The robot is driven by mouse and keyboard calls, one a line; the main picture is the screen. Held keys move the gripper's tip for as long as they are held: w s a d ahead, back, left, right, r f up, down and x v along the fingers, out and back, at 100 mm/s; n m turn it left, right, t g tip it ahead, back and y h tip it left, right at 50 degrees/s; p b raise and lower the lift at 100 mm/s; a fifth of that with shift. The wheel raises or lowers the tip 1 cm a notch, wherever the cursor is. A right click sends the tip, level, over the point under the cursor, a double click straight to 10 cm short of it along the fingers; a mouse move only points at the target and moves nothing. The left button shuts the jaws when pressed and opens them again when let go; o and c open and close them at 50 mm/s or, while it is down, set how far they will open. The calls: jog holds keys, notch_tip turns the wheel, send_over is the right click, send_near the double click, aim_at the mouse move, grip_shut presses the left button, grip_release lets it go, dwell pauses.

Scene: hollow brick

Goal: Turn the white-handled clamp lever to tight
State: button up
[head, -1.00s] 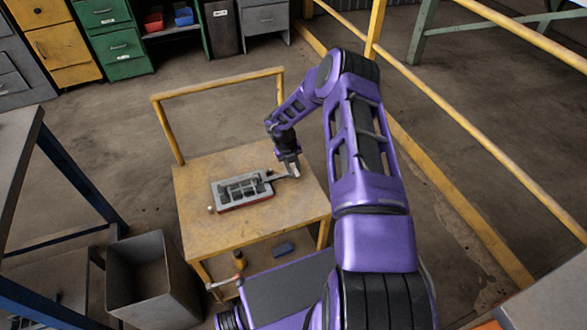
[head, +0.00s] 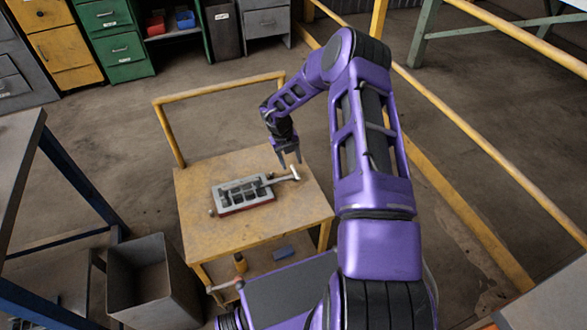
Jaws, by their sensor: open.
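The clamp lever (head: 284,178) sticks out to the right from a grey clamp fixture (head: 230,187) with a reddish base on the yellow cart top. Its white handle (head: 295,173) is at the lever's right end. My gripper (head: 290,162) is open, fingers pointing down, above and just behind the white handle. It looks empty and apart from the handle, though the exact gap is hard to judge. The fixture's far side is partly hard to make out at this size.
The yellow cart (head: 205,232) has a rail along its back and small items on its lower shelf. A grey bin (head: 150,275) stands at its front left, a blue-legged bench (head: 75,170) at left. A yellow railing (head: 470,135) runs along the right.

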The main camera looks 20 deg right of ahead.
notch_tip(320, 180, up, 11)
jog(key=a, duration=0.2)
jog(key=shift+f+p, duration=0.15)
jog(key=shift+p, duration=0.3)
